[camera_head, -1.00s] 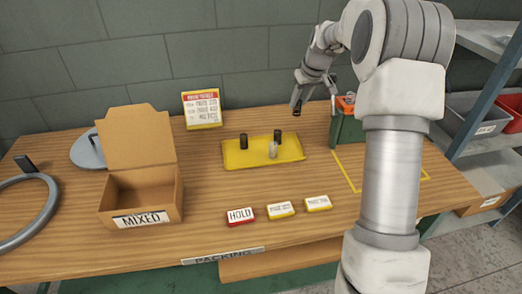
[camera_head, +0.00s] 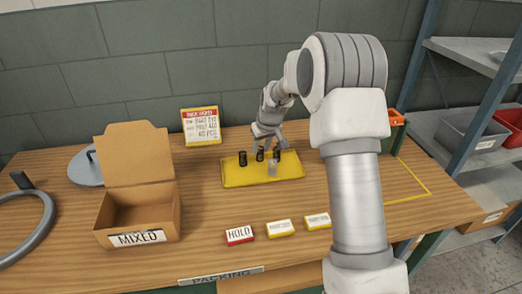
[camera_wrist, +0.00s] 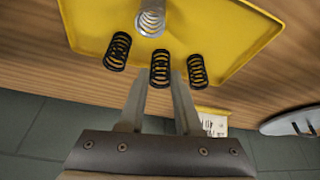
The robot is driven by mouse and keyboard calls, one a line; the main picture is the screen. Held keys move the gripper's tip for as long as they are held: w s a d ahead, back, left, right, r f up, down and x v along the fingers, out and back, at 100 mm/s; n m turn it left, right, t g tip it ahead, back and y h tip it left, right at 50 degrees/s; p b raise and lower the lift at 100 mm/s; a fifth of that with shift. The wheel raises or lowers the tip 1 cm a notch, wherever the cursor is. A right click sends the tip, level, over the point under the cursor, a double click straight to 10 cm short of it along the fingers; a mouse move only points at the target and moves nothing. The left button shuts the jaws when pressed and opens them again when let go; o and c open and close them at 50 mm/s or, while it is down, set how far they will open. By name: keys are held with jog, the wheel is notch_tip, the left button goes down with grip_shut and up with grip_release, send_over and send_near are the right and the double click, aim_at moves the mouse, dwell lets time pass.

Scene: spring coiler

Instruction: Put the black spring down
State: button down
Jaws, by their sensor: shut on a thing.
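My gripper (camera_head: 262,146) is shut on a black spring (camera_head: 260,156) over the yellow tray (camera_head: 236,180). In the wrist view the held black spring (camera_wrist: 160,68) stands between the fingertips, low at the tray; I cannot tell whether it touches the surface. A second black spring (camera_head: 243,158) stands to its left in the head view, and a third (camera_head: 277,155) stands to its right. A silver spring (camera_head: 272,169) stands on the tray nearer the front; it also shows in the wrist view (camera_wrist: 151,18).
An open cardboard box marked MIXED (camera_head: 137,239) stands at the left. A red HOLD block (camera_head: 240,235) and two yellow label blocks (camera_head: 280,229) lie in front of the tray. A sign (camera_head: 201,127) stands behind. The tray's left part is free.

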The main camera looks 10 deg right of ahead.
jog(key=shift+f, duration=0.45)
jog(key=shift+f, duration=0.2)
jog(key=c, duration=0.6)
grip_release()
jog(key=shift+r, duration=0.1)
